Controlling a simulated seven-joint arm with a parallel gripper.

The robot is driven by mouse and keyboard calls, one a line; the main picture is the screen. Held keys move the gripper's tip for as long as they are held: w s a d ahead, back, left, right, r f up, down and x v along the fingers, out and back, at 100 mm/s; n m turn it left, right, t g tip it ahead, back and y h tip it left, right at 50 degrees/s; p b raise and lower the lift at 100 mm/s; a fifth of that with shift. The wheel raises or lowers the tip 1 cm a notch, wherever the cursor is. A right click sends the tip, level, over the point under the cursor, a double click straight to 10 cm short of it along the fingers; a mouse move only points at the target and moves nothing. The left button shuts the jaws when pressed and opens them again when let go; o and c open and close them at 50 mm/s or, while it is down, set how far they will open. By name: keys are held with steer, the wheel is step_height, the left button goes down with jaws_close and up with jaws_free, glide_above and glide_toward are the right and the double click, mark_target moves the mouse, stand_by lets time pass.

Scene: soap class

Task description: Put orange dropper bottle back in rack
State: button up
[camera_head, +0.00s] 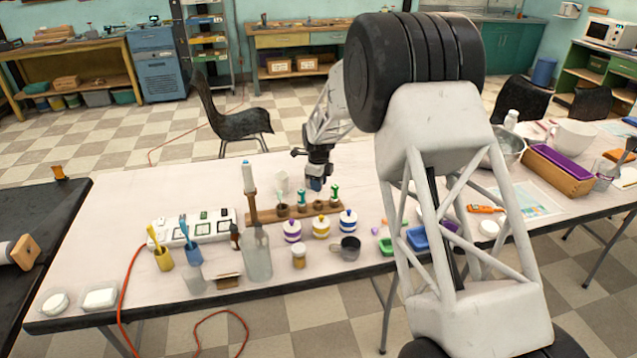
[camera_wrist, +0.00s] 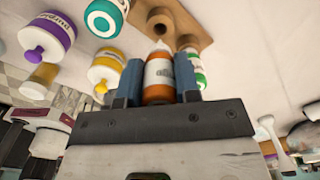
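The orange dropper bottle (camera_wrist: 159,80), with a white label and pale tip, is between the two blue fingers of my gripper (camera_wrist: 159,85). The fingers appear closed against its sides. In the head view, my gripper (camera_head: 317,184) hangs just above and behind the wooden rack (camera_head: 262,216); the orange bottle cannot be made out there. The rack also shows in the wrist view (camera_wrist: 197,22) beyond the bottle tip, with open holes. Green-and-white dropper bottles (camera_head: 301,198) (camera_head: 334,194) stand in the rack. One of them (camera_wrist: 197,78) shows partly behind my right finger.
Purple (camera_head: 292,231), yellow (camera_head: 321,228) and blue (camera_head: 348,222) labelled white bottles stand in front of the rack. My arm hides part of the table's right side.

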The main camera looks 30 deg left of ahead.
steer(key=shift+f, duration=0.15)
steer(key=shift+f, duration=2.15)
steer(key=shift+o, duration=0.5)
steer(key=o, duration=0.9)
steer(key=shift+r, duration=0.1)
steer(key=shift+r, duration=3.9)
